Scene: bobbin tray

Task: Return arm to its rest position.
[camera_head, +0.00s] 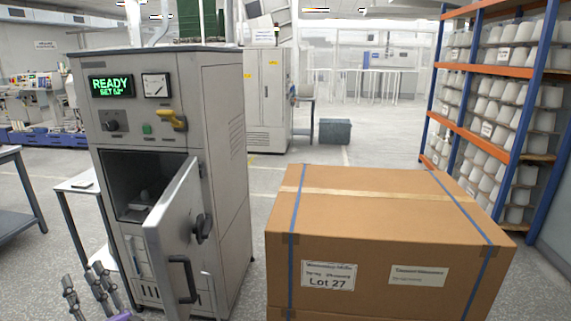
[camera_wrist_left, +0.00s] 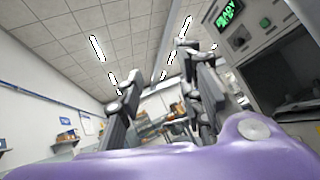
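My left gripper (camera_head: 85,280) shows at the bottom left of the head view, low and to the left of the grey cabinet's open door. In the left wrist view its fingers (camera_wrist_left: 158,88) stand apart, pointing up toward the ceiling, with nothing between them. A purple part of my gripper fills the bottom of that view. My right gripper is in neither view.
A grey cabinet (camera_head: 225,110) with a green READY display stands close by. Its door (camera_head: 172,240) is open toward me; a small pale object sits inside. A large strapped carton (camera_head: 390,215) is at the right. Blue-orange shelving (camera_head: 475,70) stands beyond it.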

